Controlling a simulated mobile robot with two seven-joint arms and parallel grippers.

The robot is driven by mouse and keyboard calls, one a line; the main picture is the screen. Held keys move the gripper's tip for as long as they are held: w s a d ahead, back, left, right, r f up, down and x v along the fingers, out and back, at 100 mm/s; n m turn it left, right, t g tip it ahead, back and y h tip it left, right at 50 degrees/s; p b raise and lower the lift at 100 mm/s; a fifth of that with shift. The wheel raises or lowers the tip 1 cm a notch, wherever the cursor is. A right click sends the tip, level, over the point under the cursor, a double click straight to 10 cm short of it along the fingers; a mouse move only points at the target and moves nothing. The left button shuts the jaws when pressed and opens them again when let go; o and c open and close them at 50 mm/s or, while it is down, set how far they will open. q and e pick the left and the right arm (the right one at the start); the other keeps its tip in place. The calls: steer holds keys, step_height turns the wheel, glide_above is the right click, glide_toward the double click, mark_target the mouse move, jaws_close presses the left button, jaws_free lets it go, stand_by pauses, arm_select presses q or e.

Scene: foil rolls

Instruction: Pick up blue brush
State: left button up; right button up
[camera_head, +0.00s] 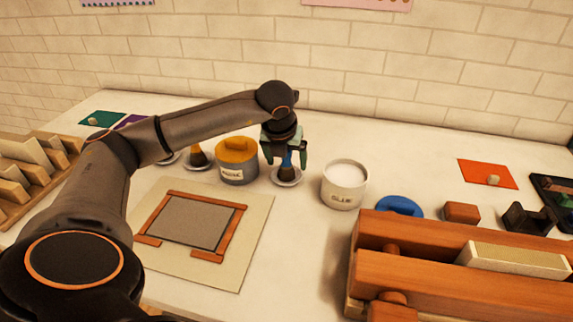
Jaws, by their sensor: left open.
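The blue brush (287,161) stands upright on a small pale saucer (296,182), its blue handle up and a dark brown base below. My left gripper (286,155) is above the saucer, pointing down, with its fingers open on either side of the blue handle. The upper end of the handle is hidden by the gripper. I cannot tell whether the fingers touch it. My right gripper is not in view.
A grey pot with a yellow lid (237,170) is close on the left, and a white glue tub (344,185) on the right. A framed screen (190,221) lies in front. A wooden press (450,260) fills the right foreground. A wooden rack (30,170) stands left.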

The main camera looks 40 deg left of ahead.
arm_select(q)
steer(key=shift+w+f, duration=0.1)
steer(key=shift+f, duration=0.15)
jaws_close()
stand_by(0.6)
